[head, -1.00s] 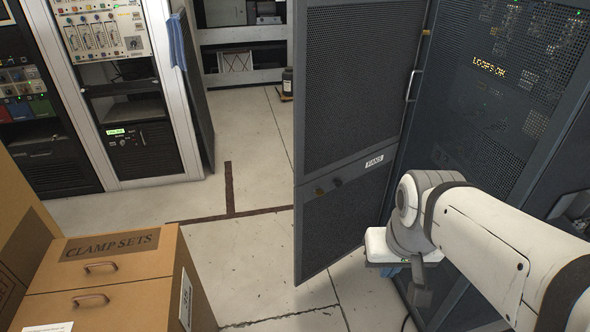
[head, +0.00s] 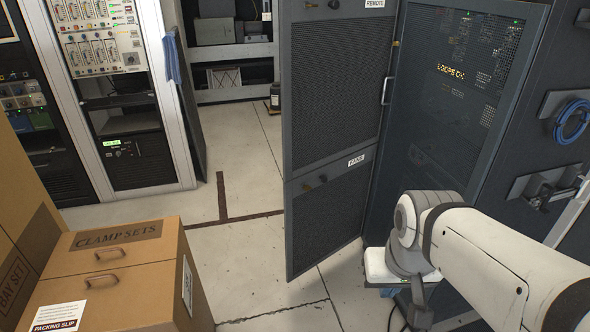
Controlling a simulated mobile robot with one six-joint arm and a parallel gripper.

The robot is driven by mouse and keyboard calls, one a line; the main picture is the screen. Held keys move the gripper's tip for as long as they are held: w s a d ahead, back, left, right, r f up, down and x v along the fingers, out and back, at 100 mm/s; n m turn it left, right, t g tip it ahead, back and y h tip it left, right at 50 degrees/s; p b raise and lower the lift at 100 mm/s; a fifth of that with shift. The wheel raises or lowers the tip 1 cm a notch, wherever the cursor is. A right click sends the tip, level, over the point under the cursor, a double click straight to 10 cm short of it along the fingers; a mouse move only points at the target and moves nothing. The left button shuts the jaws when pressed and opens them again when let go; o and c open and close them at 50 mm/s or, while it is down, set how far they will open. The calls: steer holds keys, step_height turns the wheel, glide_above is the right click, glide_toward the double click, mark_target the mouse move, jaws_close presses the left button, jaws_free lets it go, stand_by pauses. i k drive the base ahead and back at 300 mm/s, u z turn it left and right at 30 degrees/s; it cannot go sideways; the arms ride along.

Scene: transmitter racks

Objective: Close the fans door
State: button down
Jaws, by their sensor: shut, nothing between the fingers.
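The fans door (head: 325,218) is a dark mesh panel with a white FANS label and two small knobs near its top edge. It stands swung open from the rack (head: 455,110), its free edge at the left. A matching mesh panel (head: 330,85) labelled REMOTE stands above it in line. Whether the two panels are separate cannot be told. My gripper (head: 418,315) is low at the right of the door, at the end of my white arm, apart from the door in the picture. It is shut and empty, with its fingertips hard to make out.
A brown CLAMP SETS drawer box (head: 120,265) is at the lower left. Racks (head: 140,95) stand behind it, with a blue cloth (head: 171,58). Pale floor (head: 245,245) is open left of the door. A blue cable coil (head: 572,121) hangs at the right.

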mark_target(320, 220)
steer(key=z, duration=0.05)
steer(key=i, duration=0.9)
steer(key=u, duration=0.05)
